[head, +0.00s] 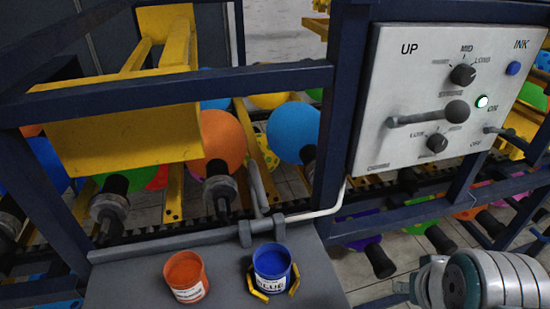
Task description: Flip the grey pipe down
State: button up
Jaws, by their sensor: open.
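A slim grey pipe (257,186) stands up and leans slightly left, behind the grey shelf at the centre. Its lower end meets a grey joint (259,229) on the horizontal rail, where a white bent pipe (322,211) also runs off to the right. Part of my arm shows at the bottom right, well away from the grey pipe. I cannot make out my gripper's fingers here. Nothing of mine touches the pipe.
An orange ink cup (186,277) and a blue ink cup (271,268) with yellow clips stand on the grey shelf (130,279). A control panel (400,72) with knobs and a lever is at upper right. Dark blue frame bars (170,96) and balloons surround them.

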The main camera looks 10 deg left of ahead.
aim_at(260, 205)
jog(key=k+j+z, duration=0.25)
jog(key=j, duration=0.25)
jog(key=k+j+z, duration=0.1)
jog(key=j+z, duration=0.2)
jog(key=j, duration=0.15)
jog(key=k+j+z, duration=0.25)
jog(key=j, duration=0.15)
jog(key=k+j+z, duration=0.35)
jog(key=k+j, duration=1.3)
jog(key=j, duration=0.15)
jog(key=i+l+z, duration=0.1)
jog(key=i+l, duration=0.15)
jog(key=i, duration=0.15)
jog(key=i+l+z, duration=0.15)
jog(key=i, duration=0.25)
jog(key=i+l+z, duration=0.1)
jog(key=i+l, duration=0.2)
jog(key=i, duration=0.15)
jog(key=i+l+z, duration=0.1)
jog(key=i, duration=0.35)
jog(key=k+l, duration=0.2)
jog(key=i+j, duration=0.2)
